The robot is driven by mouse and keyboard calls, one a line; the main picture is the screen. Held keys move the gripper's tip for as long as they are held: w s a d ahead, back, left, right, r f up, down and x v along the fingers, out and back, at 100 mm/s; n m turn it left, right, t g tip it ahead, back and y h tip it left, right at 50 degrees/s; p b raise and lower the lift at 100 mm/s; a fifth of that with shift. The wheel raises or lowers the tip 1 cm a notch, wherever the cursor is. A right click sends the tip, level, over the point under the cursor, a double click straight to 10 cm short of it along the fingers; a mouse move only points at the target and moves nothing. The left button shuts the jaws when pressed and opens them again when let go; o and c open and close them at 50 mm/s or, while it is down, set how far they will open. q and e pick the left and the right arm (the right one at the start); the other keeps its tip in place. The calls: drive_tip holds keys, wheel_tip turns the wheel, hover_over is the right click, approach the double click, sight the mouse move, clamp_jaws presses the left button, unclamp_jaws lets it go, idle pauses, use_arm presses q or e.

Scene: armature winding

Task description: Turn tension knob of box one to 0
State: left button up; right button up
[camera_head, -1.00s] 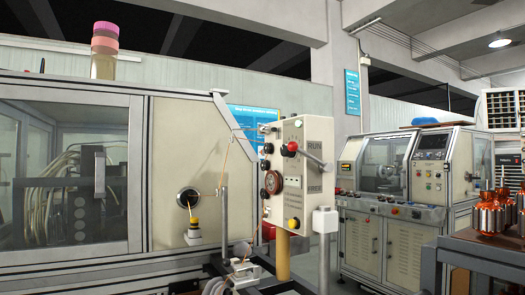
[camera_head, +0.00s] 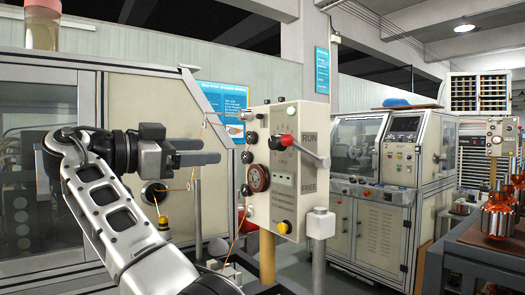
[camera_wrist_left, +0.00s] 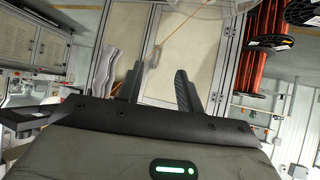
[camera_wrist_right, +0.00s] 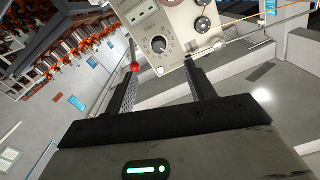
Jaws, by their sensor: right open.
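A cream control box (camera_head: 309,192) stands on a post in the middle of the head view, with RUN and FREE printed on its front. A small round knob (camera_head: 290,111) is near its top, above a red-balled lever (camera_head: 287,142). In the right wrist view, this knob (camera_wrist_right: 158,44) has a dark centre and a marked dial; its setting is too small to read. My right gripper (camera_head: 200,152) is open and empty, left of the box with its fingers pointing toward it. My left gripper (camera_wrist_left: 158,84) shows only in its wrist view, fingers apart and empty.
Dark side knobs and a red-brown dial (camera_head: 258,178) are on the box's left face. A thin orange wire runs beside it. A similar box (camera_head: 493,137) stands at far right, near copper armatures (camera_head: 497,222). A cream machine (camera_head: 372,235) stands behind. Copper spools (camera_wrist_left: 265,42) show in the left wrist view.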

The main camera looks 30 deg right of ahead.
drive_tip(key=r, duration=0.1)
drive_tip(key=p, duration=0.2)
approach(272, 144)
drive_tip(key=shift+m+g, duration=0.3)
drive_tip(key=d, duration=0.6)
drive_tip(key=w+d, duration=0.1)
drive_tip(key=d, duration=0.2)
drive_tip(key=shift+d, duration=0.1)
drive_tip(key=c, duration=1)
